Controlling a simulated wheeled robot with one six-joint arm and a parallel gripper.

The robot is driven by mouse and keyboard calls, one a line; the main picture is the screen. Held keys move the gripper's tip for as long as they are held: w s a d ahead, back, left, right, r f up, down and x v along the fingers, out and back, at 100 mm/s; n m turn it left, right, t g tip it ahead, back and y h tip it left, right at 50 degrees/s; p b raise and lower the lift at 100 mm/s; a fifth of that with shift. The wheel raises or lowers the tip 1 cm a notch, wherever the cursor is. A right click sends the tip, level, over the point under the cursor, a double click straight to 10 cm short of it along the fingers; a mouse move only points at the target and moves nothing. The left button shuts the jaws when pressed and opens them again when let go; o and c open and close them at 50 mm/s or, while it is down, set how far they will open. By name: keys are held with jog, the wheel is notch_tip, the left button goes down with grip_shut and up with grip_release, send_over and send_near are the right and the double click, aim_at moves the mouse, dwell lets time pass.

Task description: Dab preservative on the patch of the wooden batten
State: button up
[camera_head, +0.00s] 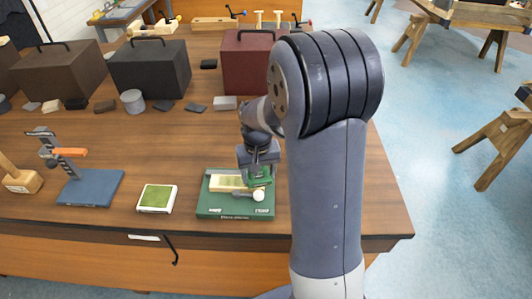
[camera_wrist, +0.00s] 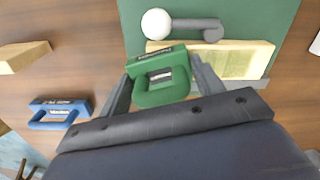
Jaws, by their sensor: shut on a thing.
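My gripper (camera_head: 259,172) is shut on a green block-like handle (camera_wrist: 161,80) with a dark label. Its two fingers stand either side of the handle in the wrist view. A white ball (camera_wrist: 156,24) on a grey rod (camera_wrist: 195,24) shows just beyond; I cannot tell whether it is joined to the handle. The pale wooden batten (camera_wrist: 265,52) lies on a green board (camera_head: 233,211), with a lighter greenish patch (camera_wrist: 228,64) on its face. In the head view the ball is in front of the batten's right end; contact cannot be told. My gripper hides part of the batten.
A white-rimmed green pad (camera_head: 156,198) lies left of the board. Further left stands a blue-based stand (camera_head: 90,188) with an orange part. A blue loop-shaped piece (camera_wrist: 58,112) lies on the wood. Dark boxes (camera_head: 150,72) and a red box (camera_head: 245,68) stand behind.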

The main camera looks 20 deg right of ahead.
notch_tip(320, 180, up, 2)
jog(key=shift+d+r+p, duration=0.1)
jog(key=shift+r+p, duration=0.05)
jog(key=shift+p, duration=0.2)
jog(key=shift+a+r+p, duration=0.3)
jog(key=shift+r+p, duration=0.25)
jog(key=shift+r, duration=0.15)
jog(key=shift+d+r+p, duration=0.1)
jog(key=shift+r+p, duration=1.5)
jog(key=shift+r, duration=0.6)
